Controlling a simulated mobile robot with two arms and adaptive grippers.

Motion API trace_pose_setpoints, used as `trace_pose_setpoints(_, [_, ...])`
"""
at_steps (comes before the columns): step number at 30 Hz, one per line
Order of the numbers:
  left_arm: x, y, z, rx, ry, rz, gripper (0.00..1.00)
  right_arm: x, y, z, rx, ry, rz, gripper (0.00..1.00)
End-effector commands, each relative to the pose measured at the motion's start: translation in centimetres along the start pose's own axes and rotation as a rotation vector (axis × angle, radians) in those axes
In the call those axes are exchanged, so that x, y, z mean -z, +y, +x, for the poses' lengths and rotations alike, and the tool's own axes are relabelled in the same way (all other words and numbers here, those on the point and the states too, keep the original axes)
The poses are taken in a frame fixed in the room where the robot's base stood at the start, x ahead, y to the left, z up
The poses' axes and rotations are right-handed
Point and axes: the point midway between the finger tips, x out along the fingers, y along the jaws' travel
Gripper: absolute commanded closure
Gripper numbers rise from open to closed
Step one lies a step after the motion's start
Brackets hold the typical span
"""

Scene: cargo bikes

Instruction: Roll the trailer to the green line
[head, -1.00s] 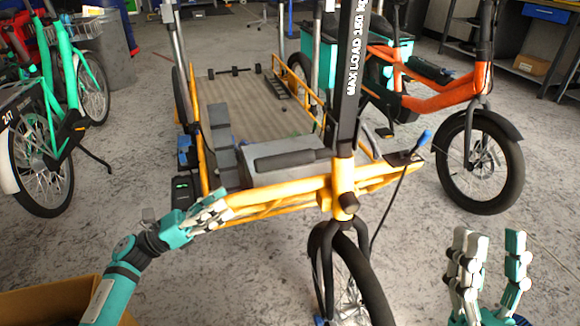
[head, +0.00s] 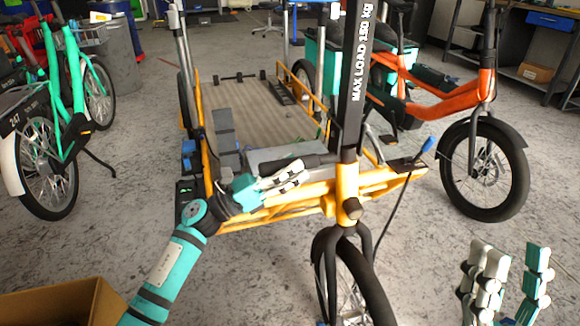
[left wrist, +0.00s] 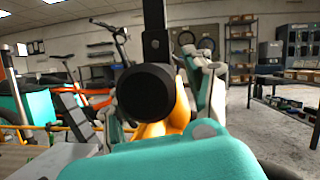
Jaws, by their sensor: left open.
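The trailer is a yellow-framed cargo carrier (head: 335,192) with a flat bed, a front wheel (head: 352,282) and a black post marked MAX LOAD 150 kg (head: 358,75). A black handle grip (head: 287,163) sticks out left from the post. My left gripper (head: 296,178) is open at this grip, its fingers over the yellow front bar. In the left wrist view, the round end of the black grip (left wrist: 147,93) sits between the spread fingers; I cannot tell whether they touch it. My right gripper (head: 515,256) is open and empty at bottom right. No green line shows.
An orange cargo bike (head: 440,92) stands close on the trailer's right. Green bikes (head: 62,120) stand at the left. A cardboard box (head: 60,305) is at the lower left.

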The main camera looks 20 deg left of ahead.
Motion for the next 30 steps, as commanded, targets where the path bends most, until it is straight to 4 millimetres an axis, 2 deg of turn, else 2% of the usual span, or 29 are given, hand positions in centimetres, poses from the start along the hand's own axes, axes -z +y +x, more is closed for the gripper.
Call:
trace_pose_setpoints(9, [-0.01,-0.02,0.3,0.001,0.0,-0.001,0.47,0.07,-0.02,0.04,0.0,0.005,0.001,0.6])
trace_pose_setpoints(21, [-0.01,-0.01,0.26,0.0,0.0,0.0,0.99,0.02,-0.03,0.02,0.0,0.004,0.001,0.6])
trace_pose_setpoints(30, [0.0,0.0,0.24,0.0,0.0,0.0,1.0,-0.01,-0.03,-0.01,0.0,0.003,0.001,0.6])
